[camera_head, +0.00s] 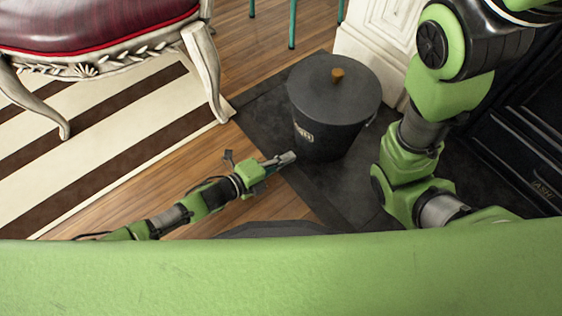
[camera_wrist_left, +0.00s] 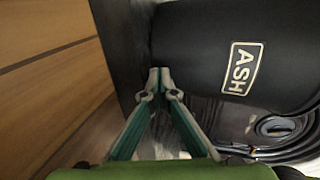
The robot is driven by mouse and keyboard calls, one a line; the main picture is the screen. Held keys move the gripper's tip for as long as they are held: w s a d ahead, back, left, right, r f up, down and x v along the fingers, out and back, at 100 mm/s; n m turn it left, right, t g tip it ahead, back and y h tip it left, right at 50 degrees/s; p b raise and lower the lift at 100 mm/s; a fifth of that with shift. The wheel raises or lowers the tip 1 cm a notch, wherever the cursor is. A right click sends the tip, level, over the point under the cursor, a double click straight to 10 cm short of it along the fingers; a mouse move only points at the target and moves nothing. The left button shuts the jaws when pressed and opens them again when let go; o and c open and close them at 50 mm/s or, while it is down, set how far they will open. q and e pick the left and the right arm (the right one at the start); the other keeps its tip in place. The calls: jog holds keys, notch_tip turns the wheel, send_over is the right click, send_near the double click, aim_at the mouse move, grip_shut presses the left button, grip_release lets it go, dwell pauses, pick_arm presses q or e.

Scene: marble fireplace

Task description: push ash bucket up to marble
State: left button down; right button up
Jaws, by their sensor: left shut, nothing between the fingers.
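The ash bucket (camera_head: 318,132) is black with a dark lid, a wooden knob and a small label, and stands upright on the dark hearth slab. Behind it is the white carved marble (camera_head: 357,48); the lid hides whether they touch. My left gripper (camera_head: 290,157) is shut and empty, low at the bucket's front left side. In the left wrist view its fingertips (camera_wrist_left: 158,76) meet right by the bucket's black wall (camera_wrist_left: 195,45), which bears an ASH label. I cannot tell whether they touch it. My right arm shows at the right, but its gripper does not.
A chair with a red leather seat (camera_head: 95,22) stands on a striped rug (camera_head: 135,110) at the left. Bare wood floor (camera_head: 165,190) lies between rug and hearth slab (camera_head: 345,190). A dark panel (camera_head: 525,120) is at the right, behind my right arm.

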aim_at(298, 151)
pick_arm(q)
jog(key=shift+w+d+b, duration=0.35)
jog(key=shift+w+d, duration=0.3)
jog(key=shift+d, duration=0.2)
jog(key=shift+w+d+b, duration=0.3)
jog(key=shift+w+d, duration=0.35)
jog(key=shift+d, duration=0.2)
jog(key=shift+w+d+r+b, duration=0.1)
jog(key=shift+w+d+b, duration=0.15)
jog(key=shift+w+d, duration=0.3)
jog(key=shift+w+d+r+b, duration=0.1)
jog(key=shift+w+d+b, duration=0.15)
jog(key=shift+d, duration=0.5)
jog(key=shift+w+d+b, duration=0.2)
jog(key=shift+w+d, duration=0.3)
jog(key=shift+d, duration=0.15)
jog(key=shift+w+d, duration=0.1)
